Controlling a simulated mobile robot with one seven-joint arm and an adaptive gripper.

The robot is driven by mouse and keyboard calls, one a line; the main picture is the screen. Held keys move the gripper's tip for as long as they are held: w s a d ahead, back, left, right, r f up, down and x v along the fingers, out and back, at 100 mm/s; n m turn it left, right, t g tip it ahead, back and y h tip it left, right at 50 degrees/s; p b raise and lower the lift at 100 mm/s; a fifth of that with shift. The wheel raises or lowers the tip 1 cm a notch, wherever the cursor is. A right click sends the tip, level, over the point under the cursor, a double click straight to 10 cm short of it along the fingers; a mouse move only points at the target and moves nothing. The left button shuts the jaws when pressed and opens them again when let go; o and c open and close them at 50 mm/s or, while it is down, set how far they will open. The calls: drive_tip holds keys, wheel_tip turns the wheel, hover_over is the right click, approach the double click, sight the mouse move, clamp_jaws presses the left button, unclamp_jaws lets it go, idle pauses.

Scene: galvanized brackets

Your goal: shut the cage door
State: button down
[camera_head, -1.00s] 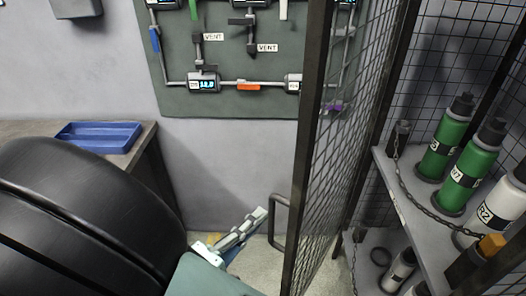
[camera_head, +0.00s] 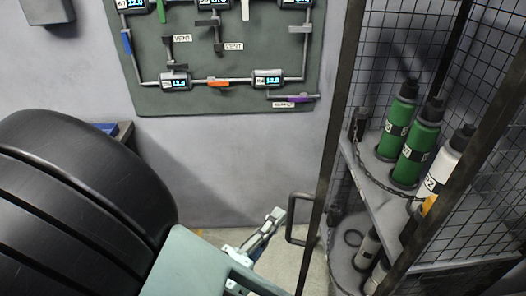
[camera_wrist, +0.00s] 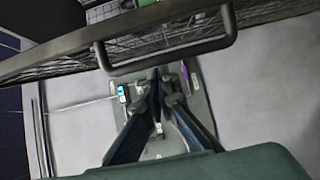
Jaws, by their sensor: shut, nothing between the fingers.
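The cage door (camera_head: 325,175) is a dark-framed mesh panel, seen nearly edge-on in the head view. It stands open, with the shelves inside the cage in plain sight. Its dark bar handle (camera_head: 291,222) sticks out to the left; in the wrist view the handle (camera_wrist: 172,66) crosses the upper middle, in front of the mesh. My gripper (camera_head: 278,214) is shut and empty, just left of the handle. In the wrist view my gripper's fingertips (camera_wrist: 156,76) meet just below the handle bar; I cannot tell whether they touch it.
Green bottles (camera_head: 418,143) and a white bottle (camera_head: 447,165) stand on the cage shelf (camera_head: 385,203) behind a chain (camera_head: 372,178). A valve panel (camera_head: 222,60) hangs on the back wall.

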drive_tip(key=shift+s+d, duration=0.15)
drive_tip(key=shift+d, duration=0.15)
idle(0.4)
